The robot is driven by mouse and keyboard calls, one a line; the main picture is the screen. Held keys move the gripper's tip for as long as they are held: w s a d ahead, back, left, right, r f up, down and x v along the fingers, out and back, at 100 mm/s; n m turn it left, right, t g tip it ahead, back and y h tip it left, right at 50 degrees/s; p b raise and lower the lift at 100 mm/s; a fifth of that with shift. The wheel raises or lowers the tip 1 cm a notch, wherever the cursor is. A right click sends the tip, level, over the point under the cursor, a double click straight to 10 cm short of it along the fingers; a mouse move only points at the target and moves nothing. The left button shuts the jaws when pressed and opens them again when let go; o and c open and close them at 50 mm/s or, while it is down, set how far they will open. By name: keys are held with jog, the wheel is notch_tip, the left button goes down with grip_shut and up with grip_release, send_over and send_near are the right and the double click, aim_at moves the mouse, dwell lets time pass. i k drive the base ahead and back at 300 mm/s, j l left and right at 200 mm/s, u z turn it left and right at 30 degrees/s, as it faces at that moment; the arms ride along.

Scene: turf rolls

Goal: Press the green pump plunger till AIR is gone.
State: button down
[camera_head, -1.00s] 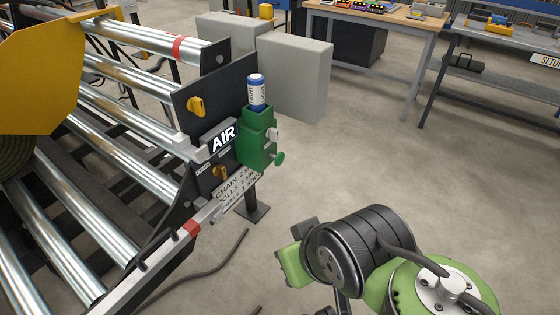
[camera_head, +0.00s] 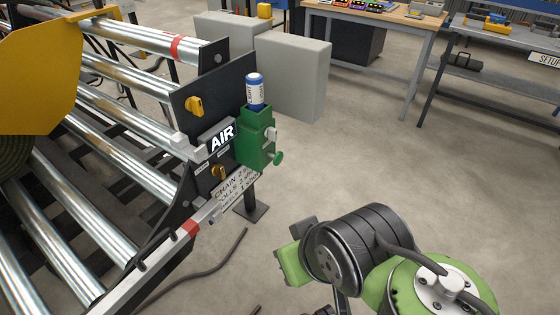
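A green pump block (camera_head: 254,141) is fixed to the right end of the dark end plate of a roller rack. A green round-headed plunger (camera_head: 277,158) sticks out of its lower right side. A pale knob (camera_head: 270,134) sits above the plunger. A blue and white can (camera_head: 255,92) stands upright on top of the pump. The AIR sign (camera_head: 222,137) shows white letters on black, just left of the pump. My arm, dark and green, is at the bottom right, apart from the pump. I cannot make out my gripper's fingers.
Steel rollers (camera_head: 115,127) fill the left, with a yellow guard (camera_head: 38,80). Yellow knobs (camera_head: 195,106) sit on the dark plate. Grey boxes (camera_head: 292,78) stand behind the pump. Workbenches (camera_head: 425,22) are at the back right. The floor between pump and benches is clear.

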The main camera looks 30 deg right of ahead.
aim_at(278, 158)
jog(key=l+u, duration=0.2)
jog(key=u, duration=0.3)
jog(key=l+u, duration=0.15)
jog(key=u, duration=0.3)
jog(key=k+l+u, duration=0.1)
jog(key=u, duration=0.4)
jog(key=k+l+u, duration=0.1)
jog(key=u, duration=0.35)
